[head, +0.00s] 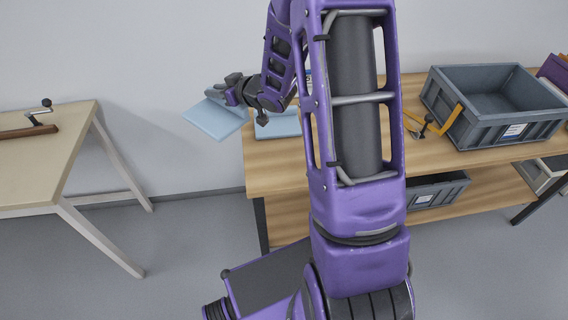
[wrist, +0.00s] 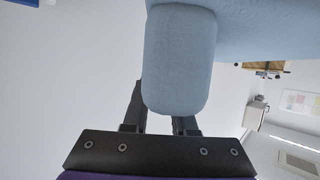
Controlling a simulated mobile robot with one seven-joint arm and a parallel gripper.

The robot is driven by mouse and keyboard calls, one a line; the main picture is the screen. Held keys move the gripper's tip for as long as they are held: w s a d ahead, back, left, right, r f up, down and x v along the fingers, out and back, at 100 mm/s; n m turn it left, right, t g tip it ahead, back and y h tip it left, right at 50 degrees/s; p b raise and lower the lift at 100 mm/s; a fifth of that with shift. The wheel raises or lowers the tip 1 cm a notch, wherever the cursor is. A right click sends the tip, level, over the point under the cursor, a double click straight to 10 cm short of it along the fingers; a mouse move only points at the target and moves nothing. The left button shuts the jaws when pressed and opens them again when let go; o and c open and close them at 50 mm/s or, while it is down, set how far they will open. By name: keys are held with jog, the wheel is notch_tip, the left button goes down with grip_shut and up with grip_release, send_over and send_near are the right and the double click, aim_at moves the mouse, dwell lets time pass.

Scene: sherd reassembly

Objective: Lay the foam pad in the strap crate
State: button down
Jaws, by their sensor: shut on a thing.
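My gripper (head: 234,93) is shut on the light blue foam pad (head: 213,119) and holds it tilted, off the left end of the wooden bench. In the wrist view, the pad (wrist: 180,60) fills the top centre, with a rounded part between my two fingers. The strap crate (head: 512,129) is a grey open box with a yellow strap on its left side and a white label in front. It stands on the right part of the bench, well apart from my gripper. The part of its inside that shows looks empty.
Another light blue piece (head: 284,124) lies on the bench's left end (head: 262,174), partly hidden by my arm. A yellow-handled clamp (head: 424,124) sits left of the crate. A second grey crate (head: 440,191) is on the lower shelf. A pale table (head: 40,165) stands far left.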

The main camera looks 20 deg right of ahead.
jog(key=shift+d+r+n+g+y, duration=0.1)
jog(key=shift+d+n+g+y, duration=0.15)
jog(key=shift+n+y, duration=0.35)
jog(key=shift+d+r+n+g+y, duration=0.1)
jog(key=shift+n+g+y, duration=0.25)
jog(key=shift+n+y, duration=0.2)
jog(key=s+d+f+n+g+y+b, duration=0.2)
jog(key=s+d+f+n+g+y, duration=0.2)
jog(key=d, duration=0.6)
jog(key=s+f+n+g, duration=0.2)
jog(key=s+n+g, duration=0.1)
jog(key=s, duration=0.1)
jog(key=shift+s+f+y, duration=0.15)
jog(key=shift+s+y, duration=0.2)
jog(key=shift+s, duration=0.05)
jog(key=shift+f+b, duration=0.75)
jog(key=shift+f, duration=4.05)
jog(key=shift+f, duration=0.1)
jog(key=shift+f, duration=0.15)
jog(key=c, duration=0.7)
grip_release()
